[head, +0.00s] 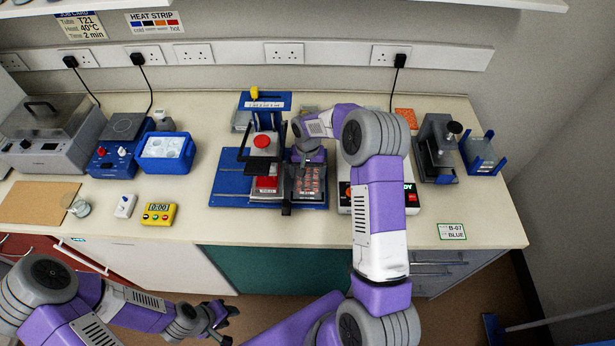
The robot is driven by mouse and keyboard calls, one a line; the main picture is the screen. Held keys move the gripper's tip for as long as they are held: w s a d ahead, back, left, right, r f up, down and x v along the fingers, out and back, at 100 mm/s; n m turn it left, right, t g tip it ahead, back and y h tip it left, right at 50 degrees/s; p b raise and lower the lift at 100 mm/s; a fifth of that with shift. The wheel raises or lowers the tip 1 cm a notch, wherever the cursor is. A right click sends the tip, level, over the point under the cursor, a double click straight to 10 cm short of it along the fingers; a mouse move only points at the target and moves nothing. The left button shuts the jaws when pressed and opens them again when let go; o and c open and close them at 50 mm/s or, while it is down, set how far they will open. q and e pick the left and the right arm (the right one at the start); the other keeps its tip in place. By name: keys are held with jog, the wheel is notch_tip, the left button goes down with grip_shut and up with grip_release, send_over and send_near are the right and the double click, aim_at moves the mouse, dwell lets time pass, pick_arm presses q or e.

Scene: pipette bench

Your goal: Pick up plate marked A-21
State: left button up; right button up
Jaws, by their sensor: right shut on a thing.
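A dark plate with reddish wells (311,180) sits at the right side of a blue base (228,184) in the head view. It has a small white label on its front edge, too small to read, so I cannot confirm A-21. My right gripper (307,163) reaches down at the plate's back end and is shut on it; the fingertips are partly hidden by the wrist. The plate seems to be at the level of the base; I cannot tell if it is lifted. My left gripper (226,315) is empty, fingers apart, low in front of the bench.
A press with a red knob (262,141) stands left of the plate. A blue tub (165,153), yellow timer (158,214) and white device (125,206) lie left. A microscope-like device (436,150) and a B-07 BLUE card (451,231) are right. The bench front is mostly clear.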

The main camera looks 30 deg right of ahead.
jog(key=shift+r, duration=0.1)
notch_tip(320, 180, up, 28)
jog(key=shift+f+p, duration=0.1)
jog(key=shift+p, duration=0.85)
notch_tip(320, 180, up, 3)
jog(key=p, duration=0.3)
jog(key=shift+p, duration=0.35)
